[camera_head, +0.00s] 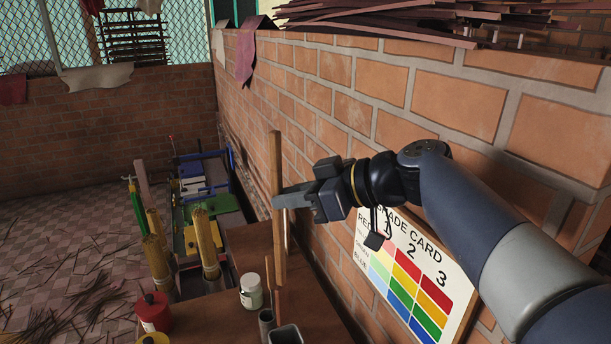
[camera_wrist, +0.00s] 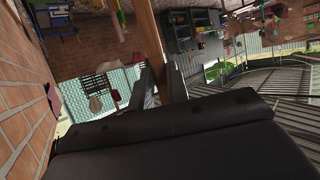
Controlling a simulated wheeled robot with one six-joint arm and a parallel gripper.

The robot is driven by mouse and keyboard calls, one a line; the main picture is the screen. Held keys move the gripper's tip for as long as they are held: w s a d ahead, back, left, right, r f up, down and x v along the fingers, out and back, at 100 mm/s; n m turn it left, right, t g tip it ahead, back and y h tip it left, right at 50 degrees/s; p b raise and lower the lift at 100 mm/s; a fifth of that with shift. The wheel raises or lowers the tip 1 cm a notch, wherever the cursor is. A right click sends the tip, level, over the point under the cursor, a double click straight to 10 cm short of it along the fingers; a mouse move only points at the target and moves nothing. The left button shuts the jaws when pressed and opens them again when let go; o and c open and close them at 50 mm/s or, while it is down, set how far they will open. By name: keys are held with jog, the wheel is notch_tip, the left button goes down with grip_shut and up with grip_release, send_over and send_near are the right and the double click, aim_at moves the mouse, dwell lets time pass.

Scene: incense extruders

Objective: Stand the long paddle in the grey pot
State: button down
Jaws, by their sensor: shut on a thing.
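The long wooden paddle (camera_head: 276,170) stands upright in the air in my gripper (camera_head: 284,200), close to the brick wall. The jaws are shut on it around its middle. In the wrist view, the paddle (camera_wrist: 150,35) runs up from between the two fingers (camera_wrist: 157,88). Its lower end is over the brown table, near a thin stick. I cannot tell the gap between the paddle and either container.
A white jar (camera_head: 251,291) stands on the brown table (camera_head: 213,310) left of the paddle. A shade card (camera_head: 408,280) is by the wall (camera_head: 390,95) below my arm.

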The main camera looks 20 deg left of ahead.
jog(key=b, duration=0.2)
send_over(286, 278)
jog(key=d, duration=0.2)
jog(key=shift+f, duration=3.1)
notch_tip(286, 278, down, 12)
jog(key=b, duration=1.5)
jog(key=shift+f, duration=0.2)
